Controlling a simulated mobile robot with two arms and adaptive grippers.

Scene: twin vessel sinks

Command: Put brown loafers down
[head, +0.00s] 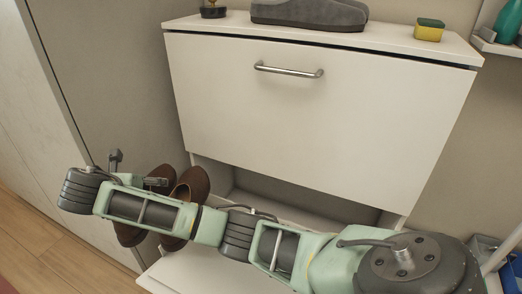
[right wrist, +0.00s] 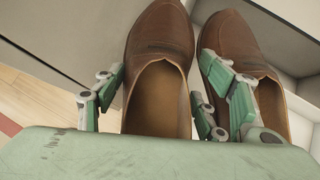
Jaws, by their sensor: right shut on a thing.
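A pair of brown loafers (head: 194,184) shows in the head view at the lower left, partly hidden behind my right arm. In the right wrist view, the left loafer (right wrist: 160,32) and the right loafer (right wrist: 230,38) stand side by side, toes away from the camera. My right gripper (right wrist: 160,68) is shut on the left loafer, with one finger along each side. Its right finger passes between the shoes and overlaps the right loafer in the picture. I cannot tell whether the loafers touch the surface below. My left gripper is not in view.
A white cabinet (head: 310,115) with a metal handle (head: 289,70) stands ahead, with an open compartment (head: 290,200) below its front. A grey shoe (head: 310,12) and a yellow-green sponge (head: 429,30) are on top. A pale ledge (head: 190,275) lies below my arm. Wooden floor (head: 30,235) is at left.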

